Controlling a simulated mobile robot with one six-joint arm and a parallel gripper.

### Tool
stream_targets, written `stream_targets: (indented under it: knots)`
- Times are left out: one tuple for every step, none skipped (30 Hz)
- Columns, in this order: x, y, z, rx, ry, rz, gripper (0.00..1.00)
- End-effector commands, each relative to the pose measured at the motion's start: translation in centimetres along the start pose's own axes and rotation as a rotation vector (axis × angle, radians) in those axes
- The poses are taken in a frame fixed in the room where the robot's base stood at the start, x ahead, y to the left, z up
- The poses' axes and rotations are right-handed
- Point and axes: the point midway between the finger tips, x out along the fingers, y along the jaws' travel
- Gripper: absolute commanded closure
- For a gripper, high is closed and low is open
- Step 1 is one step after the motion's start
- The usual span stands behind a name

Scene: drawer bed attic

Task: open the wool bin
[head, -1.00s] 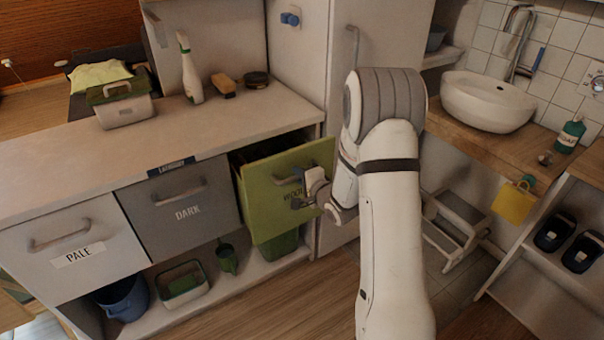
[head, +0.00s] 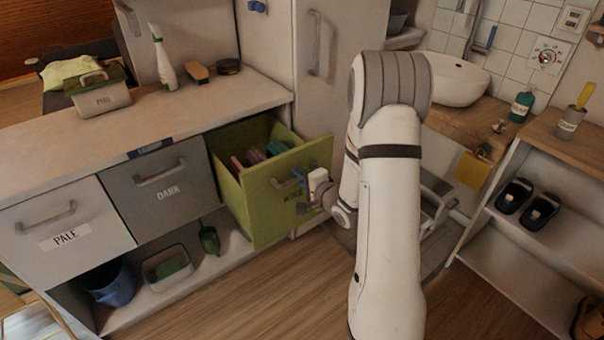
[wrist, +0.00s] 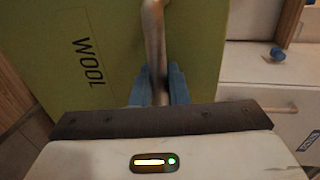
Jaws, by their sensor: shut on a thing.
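The wool bin (head: 281,202) is the green drawer at the right end of the counter unit. It stands pulled out well past the grey and white fronts, and several coloured items (head: 258,157) show inside it. In the wrist view its green front (wrist: 92,55) reads WOOL. My gripper (head: 304,189) is at the bin's front, its fingers closed around the metal handle (wrist: 153,45). In the wrist view the blue fingertips (wrist: 158,90) sit on both sides of the handle bar.
The grey DARK bin (head: 163,188) and white PALE bin (head: 67,228) are closed to the left. A blue bucket (head: 112,284) and a green tub (head: 167,266) stand on the shelf below. Wooden floor (head: 270,290) in front of the bins is clear.

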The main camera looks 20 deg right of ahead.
Motion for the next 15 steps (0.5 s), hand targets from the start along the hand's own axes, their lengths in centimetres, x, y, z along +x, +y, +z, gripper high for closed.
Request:
stream_targets:
  knots:
    - [-0.13, 0.08, 0.48, -0.001, -0.013, 0.002, 1.0]
    - [-0.2, 0.1, 0.44, -0.001, -0.013, 0.002, 1.0]
    - [-0.28, 0.13, 0.39, 0.0, -0.012, 0.002, 1.0]
    - [-0.34, 0.15, 0.35, 0.0, -0.011, 0.002, 1.0]
    - [-0.38, 0.16, 0.31, 0.0, -0.011, 0.002, 1.0]
    - [-0.43, 0.18, 0.26, 0.0, -0.01, 0.003, 1.0]
    - [-0.46, 0.19, 0.22, 0.001, -0.009, 0.003, 1.0]
    - [-0.48, 0.2, 0.18, 0.001, -0.008, 0.003, 1.0]
    - [-0.51, 0.22, 0.14, 0.001, -0.008, 0.003, 1.0]
    - [-0.53, 0.23, 0.11, 0.001, -0.007, 0.003, 1.0]
    - [-0.54, 0.24, 0.08, 0.001, -0.006, 0.003, 1.0]
    - [-0.56, 0.25, 0.04, 0.002, -0.005, 0.003, 1.0]
    - [-0.58, 0.26, 0.02, 0.002, -0.005, 0.004, 1.0]
    - [-0.59, 0.27, -0.01, 0.002, -0.004, 0.004, 1.0]
    - [-0.61, 0.28, -0.04, 0.002, -0.004, 0.004, 1.0]
